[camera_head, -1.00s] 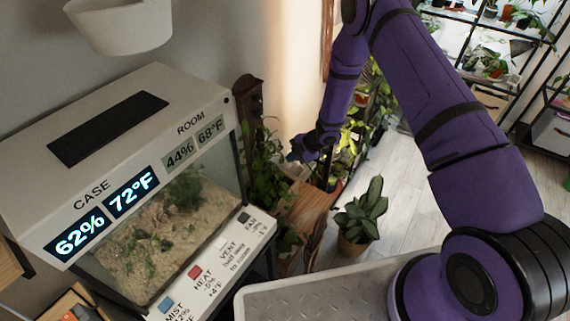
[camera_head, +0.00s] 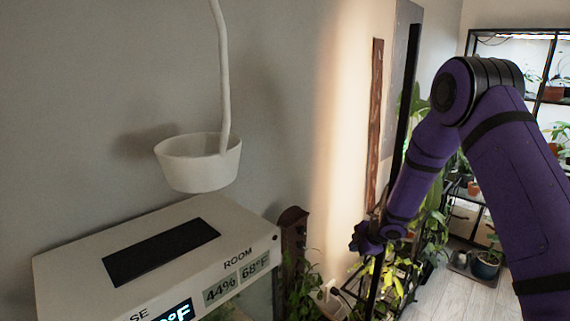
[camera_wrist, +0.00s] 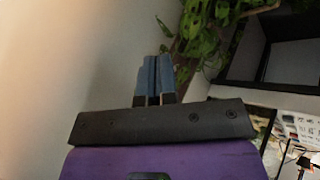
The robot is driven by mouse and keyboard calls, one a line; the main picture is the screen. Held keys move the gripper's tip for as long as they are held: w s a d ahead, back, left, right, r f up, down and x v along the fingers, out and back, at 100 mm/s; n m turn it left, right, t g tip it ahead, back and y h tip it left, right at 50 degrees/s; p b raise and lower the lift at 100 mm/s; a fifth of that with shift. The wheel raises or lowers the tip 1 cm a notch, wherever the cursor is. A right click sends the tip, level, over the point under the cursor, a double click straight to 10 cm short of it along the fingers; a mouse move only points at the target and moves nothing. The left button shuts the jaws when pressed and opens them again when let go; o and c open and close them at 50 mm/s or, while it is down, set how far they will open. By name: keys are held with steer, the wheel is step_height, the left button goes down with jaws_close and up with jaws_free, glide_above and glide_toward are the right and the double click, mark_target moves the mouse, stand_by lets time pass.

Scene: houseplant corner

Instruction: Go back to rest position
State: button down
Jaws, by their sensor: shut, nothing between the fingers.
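My purple arm reaches in from the right in the head view. My gripper (camera_head: 360,238) is at the arm's far end, in front of the bright wall and close to the leafy plants. In the wrist view my gripper (camera_wrist: 158,75) shows its two blue-grey fingers together, with nothing between them. Green leaves (camera_wrist: 205,30) show just beyond and to the right of the fingers; I cannot tell whether any touch.
A white terrarium case (camera_head: 75,255) with lit readouts stands at lower left. A white hanging pot (camera_head: 198,165) is above it. Plants (camera_head: 425,250) crowd behind the arm. A black shelf (camera_head: 545,75) stands at right. Some pale floor (camera_head: 455,305) is clear.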

steer(key=s+d+r+m+t+h, duration=0.1)
steer(key=d+r+m+h, duration=0.15)
steer(key=r, duration=0.65)
steer(key=s+d+r+m+t+h, duration=0.1)
steer(key=d+r+m, duration=0.2)
steer(key=r, duration=0.6)
steer(key=s+d+r+m+h, duration=0.3)
steer(key=s+d+r+m, duration=0.15)
steer(key=s+r, duration=0.65)
steer(key=s+a+r+m, duration=0.1)
steer(key=s+r+m, duration=0.1)
steer(key=s, duration=0.8)
steer(key=s+a+r+m+g+y, duration=0.1)
steer(key=s+r+m, duration=0.2)
steer(key=s, duration=0.7)
steer(key=s+r+m+g, duration=0.1)
steer(key=s+r+m, duration=0.2)
steer(key=s, duration=0.7)
steer(key=shift+a+r+m+y, duration=0.15)
steer(key=shift+a+m+y, duration=0.25)
steer(key=shift+m, duration=0.5)
